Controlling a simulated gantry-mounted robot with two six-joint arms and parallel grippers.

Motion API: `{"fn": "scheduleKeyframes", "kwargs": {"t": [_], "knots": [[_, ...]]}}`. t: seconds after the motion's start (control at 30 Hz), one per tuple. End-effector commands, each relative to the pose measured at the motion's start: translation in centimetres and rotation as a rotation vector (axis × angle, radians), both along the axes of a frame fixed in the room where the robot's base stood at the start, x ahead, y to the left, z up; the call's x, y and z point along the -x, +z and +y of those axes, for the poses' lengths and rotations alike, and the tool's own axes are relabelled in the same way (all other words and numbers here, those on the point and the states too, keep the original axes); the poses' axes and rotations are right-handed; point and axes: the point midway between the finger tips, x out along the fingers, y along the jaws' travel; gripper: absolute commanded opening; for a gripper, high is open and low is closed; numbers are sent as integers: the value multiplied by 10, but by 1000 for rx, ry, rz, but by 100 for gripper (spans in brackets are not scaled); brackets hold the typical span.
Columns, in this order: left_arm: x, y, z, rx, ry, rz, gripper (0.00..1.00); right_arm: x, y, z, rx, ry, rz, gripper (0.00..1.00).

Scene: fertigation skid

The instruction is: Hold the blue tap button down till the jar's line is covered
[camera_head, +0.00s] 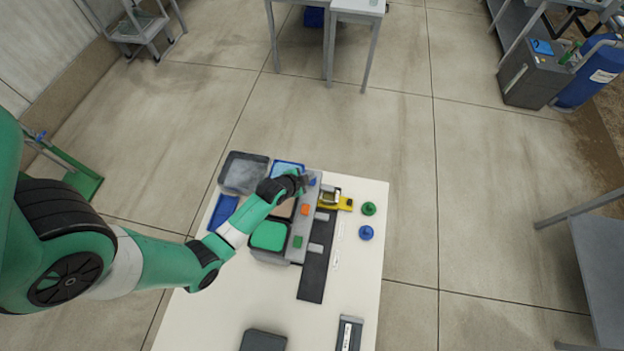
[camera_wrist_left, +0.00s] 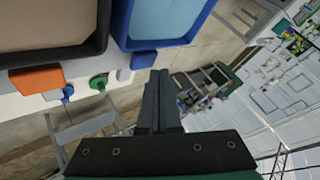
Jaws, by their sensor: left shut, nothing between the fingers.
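The blue tap button (camera_head: 312,182) shows as a small blue patch at the far end of the grey tap block, partly covered by my left gripper. My left gripper (camera_head: 304,182) is shut and empty, right beside that button; I cannot tell whether it touches it. What looks like a small jar (camera_head: 330,195) stands by the yellow piece right of the block. Its line and level are too small to read. My right gripper is out of view.
An orange button (camera_head: 305,210) and a green button (camera_head: 297,242) sit nearer on the block. A green knob (camera_head: 368,208) and blue knob (camera_head: 366,233) lie right of the yellow piece (camera_head: 346,203). A dark strip (camera_head: 314,275) runs beside the block.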

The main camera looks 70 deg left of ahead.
Motion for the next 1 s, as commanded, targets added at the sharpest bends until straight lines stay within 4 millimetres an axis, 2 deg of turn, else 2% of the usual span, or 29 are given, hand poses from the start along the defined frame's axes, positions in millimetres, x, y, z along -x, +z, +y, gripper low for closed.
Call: {"fn": "scheduleKeyframes", "kwargs": {"t": [0.73, 1.0], "knots": [[0, 0, 0, 0, 0, 0, 0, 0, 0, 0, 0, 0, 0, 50], [0, -9, 0, 0, 0, 0, 0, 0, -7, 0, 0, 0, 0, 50]]}}
